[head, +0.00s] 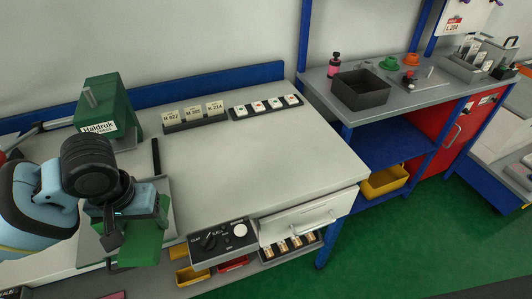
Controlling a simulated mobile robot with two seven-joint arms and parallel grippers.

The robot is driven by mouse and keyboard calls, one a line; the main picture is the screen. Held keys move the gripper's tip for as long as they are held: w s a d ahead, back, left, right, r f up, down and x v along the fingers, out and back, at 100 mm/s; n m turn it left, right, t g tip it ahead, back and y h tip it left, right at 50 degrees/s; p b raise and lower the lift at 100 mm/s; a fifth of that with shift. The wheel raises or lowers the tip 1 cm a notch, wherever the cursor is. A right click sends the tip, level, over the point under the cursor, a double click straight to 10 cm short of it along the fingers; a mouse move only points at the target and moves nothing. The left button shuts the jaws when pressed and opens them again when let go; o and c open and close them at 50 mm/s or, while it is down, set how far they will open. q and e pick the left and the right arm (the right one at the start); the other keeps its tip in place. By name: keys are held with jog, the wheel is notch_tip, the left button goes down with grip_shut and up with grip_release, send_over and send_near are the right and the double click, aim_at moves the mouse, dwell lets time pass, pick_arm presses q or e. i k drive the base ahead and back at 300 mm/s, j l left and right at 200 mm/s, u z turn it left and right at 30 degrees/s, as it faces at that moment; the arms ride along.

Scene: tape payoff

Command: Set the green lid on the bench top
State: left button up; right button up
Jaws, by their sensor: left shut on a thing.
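My left gripper (112,238) comes in from the left over the front left of the bench. It is shut on the green lid (142,246), a flat green piece showing below and to the right of the jaws. The gripper and wrist hide part of the lid, and I cannot tell exactly where the fingers meet it. The pale grey bench top (265,165) spreads to the right of the gripper, with a wide bare area. My right gripper is not in view.
A green Haldruk machine (104,108) stands at the back left. Label holders (195,117) and a tray of small cards (266,107) lie along the back. A control box (222,238) is at the front edge. A second bench with a dark bin (360,91) stands right.

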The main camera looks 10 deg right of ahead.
aim_at(309, 141)
jog(key=z, duration=1.7)
jog(key=i+j, duration=0.5)
jog(key=j, duration=0.25)
